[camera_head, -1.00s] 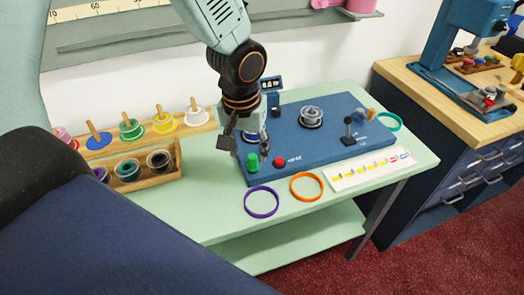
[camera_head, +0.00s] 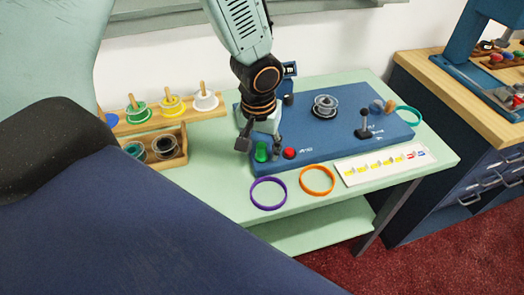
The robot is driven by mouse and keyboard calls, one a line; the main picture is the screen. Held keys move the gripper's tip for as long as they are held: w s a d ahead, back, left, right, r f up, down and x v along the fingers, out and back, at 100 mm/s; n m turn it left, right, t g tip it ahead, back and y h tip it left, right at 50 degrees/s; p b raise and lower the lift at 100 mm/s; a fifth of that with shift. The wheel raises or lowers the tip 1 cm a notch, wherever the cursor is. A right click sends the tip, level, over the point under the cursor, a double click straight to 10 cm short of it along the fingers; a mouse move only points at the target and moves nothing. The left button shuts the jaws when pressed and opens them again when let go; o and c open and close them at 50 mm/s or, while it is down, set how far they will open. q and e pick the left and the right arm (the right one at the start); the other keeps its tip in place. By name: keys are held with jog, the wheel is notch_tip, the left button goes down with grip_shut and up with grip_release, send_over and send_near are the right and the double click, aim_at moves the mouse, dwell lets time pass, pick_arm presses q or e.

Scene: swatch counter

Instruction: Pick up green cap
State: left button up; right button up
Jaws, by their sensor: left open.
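The green cap (camera_head: 262,152) is a small upright green piece at the front left corner of the blue panel (camera_head: 330,140), beside a red button (camera_head: 289,153). My left gripper (camera_head: 261,147) points down at it and is open. One finger shows to the left of the cap and the other to its right and behind. The cap appears between the fingers in the picture; whether they touch it I cannot tell. My right gripper is not in view.
A purple ring (camera_head: 268,206) and an orange ring (camera_head: 333,181) lie in front of the panel. A black-knobbed lever (camera_head: 364,122) and a metal spool (camera_head: 325,103) stand on it. A wooden spool rack (camera_head: 172,162) is on the left. A label strip (camera_head: 346,177) lies at the front right.

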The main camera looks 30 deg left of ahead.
pick_arm(q)
jog(key=shift+s+d+r, duration=0.1)
jog(key=shift+s+r, duration=0.05)
jog(key=shift+c, duration=0.4)
jog(key=c, duration=0.5)
jog(key=shift+c, duration=0.7)
